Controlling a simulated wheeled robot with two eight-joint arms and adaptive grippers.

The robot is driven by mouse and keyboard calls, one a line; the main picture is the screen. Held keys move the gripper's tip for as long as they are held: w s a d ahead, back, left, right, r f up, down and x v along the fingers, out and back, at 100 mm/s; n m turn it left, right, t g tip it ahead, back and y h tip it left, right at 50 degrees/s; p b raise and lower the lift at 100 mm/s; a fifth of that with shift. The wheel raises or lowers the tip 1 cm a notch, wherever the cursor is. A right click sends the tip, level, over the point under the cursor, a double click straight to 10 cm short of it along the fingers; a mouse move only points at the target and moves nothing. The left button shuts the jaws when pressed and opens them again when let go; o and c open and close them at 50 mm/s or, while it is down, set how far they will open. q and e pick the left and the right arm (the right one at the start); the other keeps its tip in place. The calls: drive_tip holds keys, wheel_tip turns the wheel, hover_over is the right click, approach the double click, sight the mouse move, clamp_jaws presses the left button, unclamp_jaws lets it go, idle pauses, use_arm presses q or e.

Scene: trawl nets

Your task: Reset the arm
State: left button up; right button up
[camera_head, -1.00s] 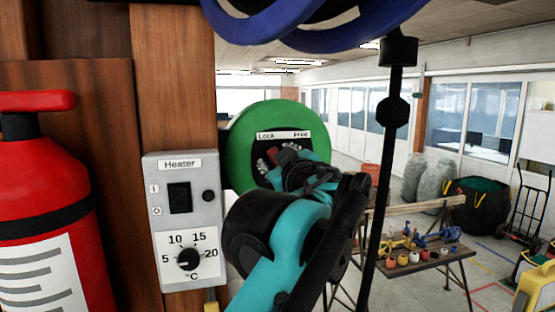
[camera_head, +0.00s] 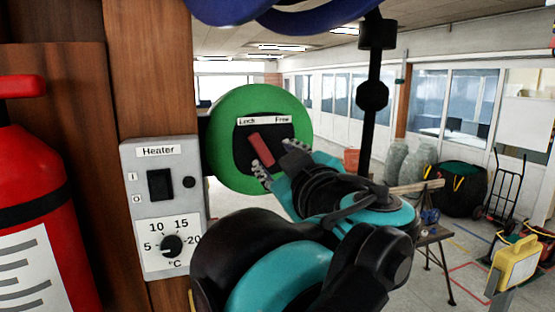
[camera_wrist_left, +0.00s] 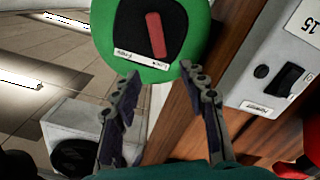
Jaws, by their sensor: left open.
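My left arm reaches in from the bottom of the head view, with its gripper (camera_head: 278,166) in front of a green round panel. The gripper is open and empty; in the left wrist view its two fingers (camera_wrist_left: 162,105) stand apart with nothing between them. The green panel (camera_head: 222,152) has a black face marked "Lock" and "Free". A red lever (camera_head: 261,149) sits on that face, tilted toward the "Lock" side. The lever also shows in the left wrist view (camera_wrist_left: 155,35), beyond the fingertips and apart from them. My right gripper is not in view.
A grey heater box (camera_head: 161,208) with switch and dial is on the wooden post left of the panel. A red fire extinguisher (camera_head: 32,215) stands at far left. A black rod (camera_head: 368,135) hangs right of the arm.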

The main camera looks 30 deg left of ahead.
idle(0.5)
use_arm(q)
wheel_tip(320, 180, down, 44)
drive_tip(key=s+f+m+g+h+b, duration=0.1)
drive_tip(key=m+g+h+b, duration=0.45)
drive_tip(key=b, duration=1.25)
drive_tip(key=s+d+f+m+h+b, duration=0.1)
drive_tip(key=f+b, duration=0.5)
drive_tip(key=f, duration=0.8)
drive_tip(key=s+d+f+m+h+b, duration=0.2)
drive_tip(key=d+f+m+h+b, duration=0.2)
drive_tip(key=f, duration=1)
drive_tip(key=s+d+f+m+t+h+b, duration=0.1)
drive_tip(key=s+d+f+m+h+b, duration=0.1)
drive_tip(key=f+m+b, duration=0.3)
wheel_tip(320, 180, down, 10)
drive_tip(key=d+h+b, duration=0.1)
drive_tip(key=b, duration=0.3)
drive_tip(key=shift+d, duration=0.2)
